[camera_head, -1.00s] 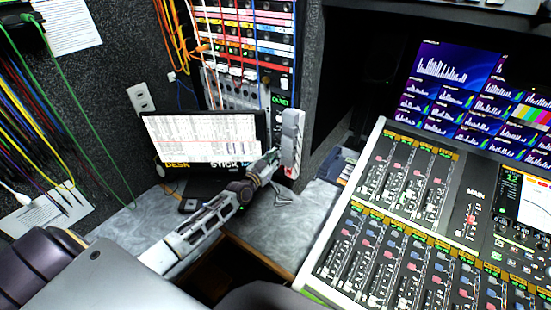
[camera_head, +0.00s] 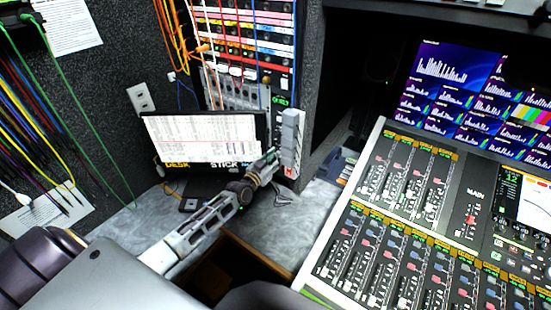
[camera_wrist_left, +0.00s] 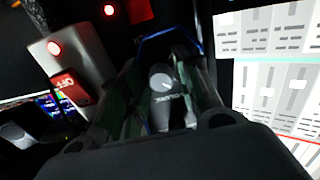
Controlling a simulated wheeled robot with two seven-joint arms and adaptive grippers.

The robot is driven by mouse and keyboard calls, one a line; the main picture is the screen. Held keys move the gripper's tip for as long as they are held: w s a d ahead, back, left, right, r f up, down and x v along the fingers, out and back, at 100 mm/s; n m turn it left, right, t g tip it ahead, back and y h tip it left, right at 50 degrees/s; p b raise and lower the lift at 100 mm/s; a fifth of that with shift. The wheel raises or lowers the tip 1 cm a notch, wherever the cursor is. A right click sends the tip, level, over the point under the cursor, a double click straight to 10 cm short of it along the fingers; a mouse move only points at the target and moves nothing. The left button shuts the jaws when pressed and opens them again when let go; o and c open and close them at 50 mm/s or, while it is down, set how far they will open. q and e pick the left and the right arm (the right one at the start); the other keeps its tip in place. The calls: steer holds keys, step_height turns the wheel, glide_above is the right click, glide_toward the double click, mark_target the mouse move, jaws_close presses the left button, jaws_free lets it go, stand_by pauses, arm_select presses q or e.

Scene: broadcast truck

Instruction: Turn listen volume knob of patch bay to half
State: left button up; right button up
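The patch bay (camera_head: 240,50) stands at the back, with rows of coloured strips and plugged cables. My left gripper (camera_head: 273,156) is at its lower right part, just right of the laptop-like screen. In the left wrist view the dark grey round listen volume knob (camera_wrist_left: 163,82) has a light pointer mark and faint white lettering under it. The fingers of my left gripper (camera_wrist_left: 165,90) lie close along both sides of the knob and appear shut on it. The exact contact is in shadow. In the head view the gripper hides the knob. My right gripper is not in view.
A lit screen (camera_head: 200,140) stands close left of the gripper. A grey block (camera_head: 292,140) is close on its right. In the wrist view a red OFF switch (camera_wrist_left: 68,86) and red lights (camera_wrist_left: 109,10) are nearby. The mixing console (camera_head: 400,220) fills the right.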

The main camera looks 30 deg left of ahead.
arm_select(q)
steer(key=shift+s, duration=0.2)
steer(key=shift+s+a, duration=0.15)
steer(key=shift+s, duration=0.55)
steer(key=s+a, duration=0.1)
steer(key=s, duration=0.9)
steer(key=shift+a, duration=0.2)
steer(key=shift+f, duration=0.15)
stand_by(0.5)
